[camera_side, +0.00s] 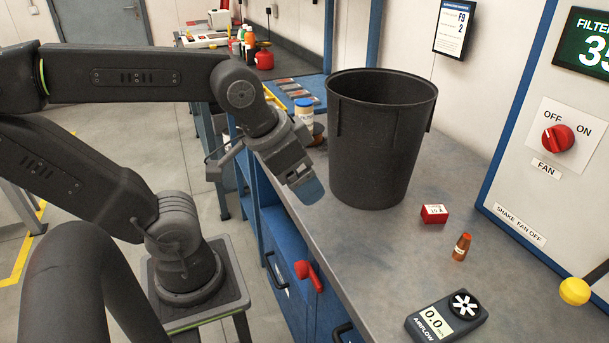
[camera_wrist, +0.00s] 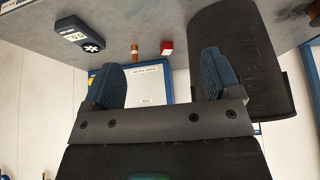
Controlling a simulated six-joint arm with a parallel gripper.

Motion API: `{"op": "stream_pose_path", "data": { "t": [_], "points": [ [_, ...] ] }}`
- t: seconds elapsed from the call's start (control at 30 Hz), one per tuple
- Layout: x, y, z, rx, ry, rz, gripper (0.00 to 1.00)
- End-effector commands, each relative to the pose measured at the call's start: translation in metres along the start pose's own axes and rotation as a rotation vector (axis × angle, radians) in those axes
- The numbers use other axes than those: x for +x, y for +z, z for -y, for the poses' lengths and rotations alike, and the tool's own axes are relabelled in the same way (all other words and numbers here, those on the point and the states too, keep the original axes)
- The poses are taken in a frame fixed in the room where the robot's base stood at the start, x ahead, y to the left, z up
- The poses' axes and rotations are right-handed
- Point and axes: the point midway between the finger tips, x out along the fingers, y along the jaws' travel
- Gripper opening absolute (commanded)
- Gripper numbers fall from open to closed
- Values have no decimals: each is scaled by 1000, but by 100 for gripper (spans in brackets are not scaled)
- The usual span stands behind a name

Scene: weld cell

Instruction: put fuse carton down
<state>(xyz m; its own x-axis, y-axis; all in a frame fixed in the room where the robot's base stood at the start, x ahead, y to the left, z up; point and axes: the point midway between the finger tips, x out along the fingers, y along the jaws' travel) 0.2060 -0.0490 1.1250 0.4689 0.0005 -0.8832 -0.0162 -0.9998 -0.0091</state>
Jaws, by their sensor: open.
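A small red carton with a white label (camera_side: 434,214), which looks like the fuse carton, rests on the grey bench top (camera_side: 375,255), to the right of the black bin. It also shows in the wrist view (camera_wrist: 166,46), beyond the gap between the fingers. My gripper (camera_side: 308,190) is at the bench's left edge, left of the black bin and well apart from the carton. In the wrist view my gripper (camera_wrist: 160,78) has its two blue finger pads spread wide, with nothing between them.
The tall black bin (camera_side: 368,150) stands between my gripper and the carton. An orange-brown bottle (camera_side: 461,247) and an airflow meter (camera_side: 447,318) stand nearer on the bench. A white-labelled jar (camera_side: 304,115) is behind my gripper. The fan panel (camera_side: 556,139) is at right.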

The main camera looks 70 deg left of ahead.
Motion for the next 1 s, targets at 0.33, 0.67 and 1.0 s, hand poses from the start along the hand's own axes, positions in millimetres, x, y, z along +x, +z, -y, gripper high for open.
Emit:
{"op": "stream_pose_path", "data": {
  "t": [0.33,0.67,1.0],
  "points": [
    [1,4,0,-21,1,-4,83],
    [-1,-28,-1,-114,-19,42,83],
    [35,-141,-16,-501,-171,161,83]
  ]
}}
